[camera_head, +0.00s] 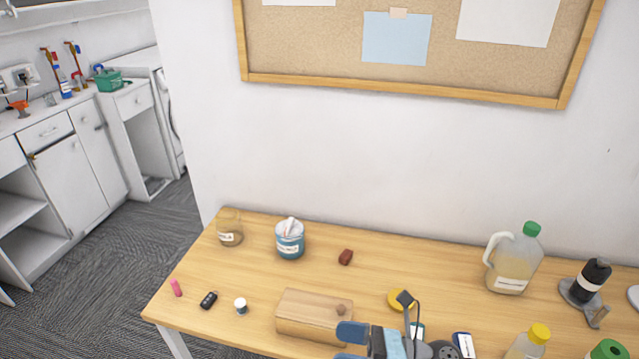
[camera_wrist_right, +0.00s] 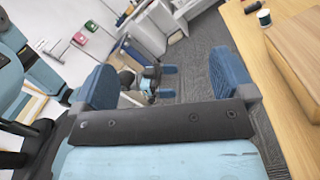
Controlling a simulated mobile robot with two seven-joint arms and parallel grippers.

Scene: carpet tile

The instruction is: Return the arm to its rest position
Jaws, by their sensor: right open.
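My right gripper (camera_head: 343,344) is at the bottom middle of the head view, by the table's front edge, its blue fingers pointing left. In the right wrist view its two blue fingers (camera_wrist_right: 163,72) stand wide apart with nothing between them. The wooden block (camera_head: 312,312) lies just left of and behind this gripper; I cannot tell whether they touch. My left gripper (camera_wrist_right: 167,81) shows small in the right wrist view, over the floor away from the table. Its blue fingers are apart and it looks empty. My left arm is not in the head view.
The table (camera_head: 400,262) holds a jar (camera_head: 230,234), a blue tub (camera_head: 290,240), a jug (camera_head: 512,262), a black bottle (camera_head: 592,280), a yellow-capped bottle (camera_head: 530,342) and a car key (camera_head: 208,299). A corkboard (camera_head: 340,55) hangs behind. Carpet (camera_head: 90,310) left of the table is clear.

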